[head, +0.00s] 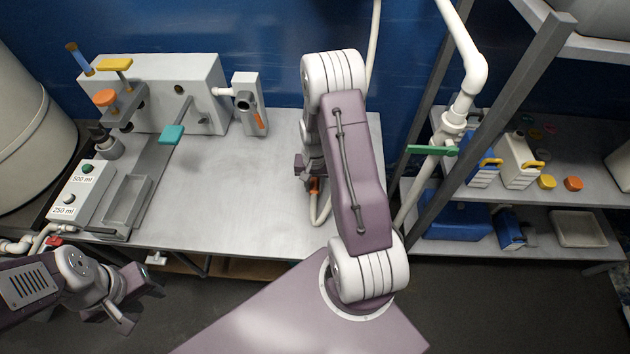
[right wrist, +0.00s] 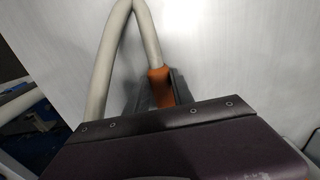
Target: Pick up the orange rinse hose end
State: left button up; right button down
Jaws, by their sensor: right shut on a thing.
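The orange rinse hose end (right wrist: 160,88) is between the two dark fingers of my right gripper (right wrist: 158,95) in the right wrist view. The gripper is shut on it. The pale hose (right wrist: 147,38) rises from the orange end and bends back down at the left. In the head view the orange end (head: 315,187) shows at the left edge of my right arm, above the bench, with a loop of hose (head: 318,215) below it. My arm hides most of the right gripper there. My left gripper (head: 138,303) is open and empty, off the bench's front left.
The grey bench (head: 260,200) is mostly clear in the middle. A grey unit (head: 160,90) with coloured handles stands at its back left, beside a holder (head: 245,92). A two-button box (head: 80,190) sits at the left. Shelves with bottles (head: 518,160) and a white pipe (head: 468,75) stand right.

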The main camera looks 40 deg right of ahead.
aim_at(317, 187)
jog(key=r, duration=0.4)
jog(key=shift+s+d+r, duration=0.1)
jog(key=shift+s+d, duration=0.05)
jog(key=shift+d, duration=0.15)
jog(key=s+d+r, duration=0.6)
jog(key=s+d, duration=0.1)
jog(key=d, duration=0.1)
jog(key=shift+s+d+r, duration=0.15)
jog(key=shift+r, duration=0.05)
